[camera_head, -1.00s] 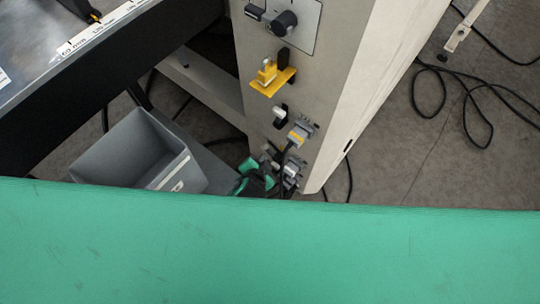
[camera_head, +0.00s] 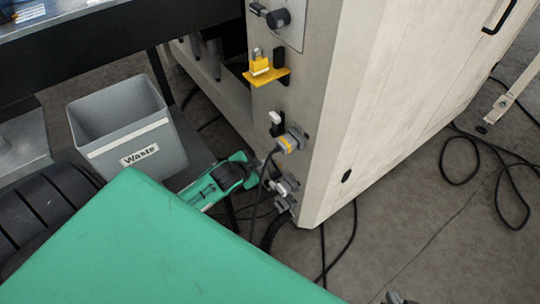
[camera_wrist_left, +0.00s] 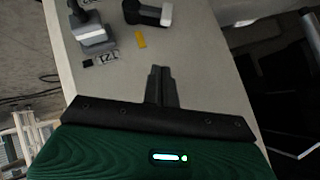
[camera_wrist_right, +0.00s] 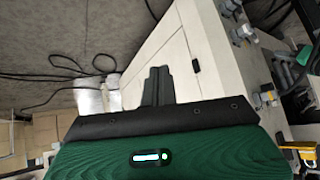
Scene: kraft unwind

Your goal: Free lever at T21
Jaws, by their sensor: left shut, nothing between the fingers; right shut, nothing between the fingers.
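A T21 label (camera_wrist_left: 107,58) shows upside down on the pale panel in the left wrist view, beside a grey connector (camera_wrist_left: 97,38). A small yellow tag (camera_wrist_left: 140,40) and a black-and-white handle (camera_wrist_left: 150,14) are close by. The head view shows this handle (camera_head: 277,122) above a grey connector with a yellow band (camera_head: 290,140). I cannot make out a separate lever at T21. My left gripper (camera_wrist_left: 158,70) is shut and empty, in front of the panel; its green body (camera_head: 225,177) is left of the connectors.
A yellow padlock (camera_head: 260,64) sits on a yellow bracket above the handle. A second grey connector (camera_head: 285,188) is lower on the cabinet, with black cables hanging. A grey waste bin (camera_head: 133,158) stands left. Open floor with loose cables (camera_head: 470,165) lies right.

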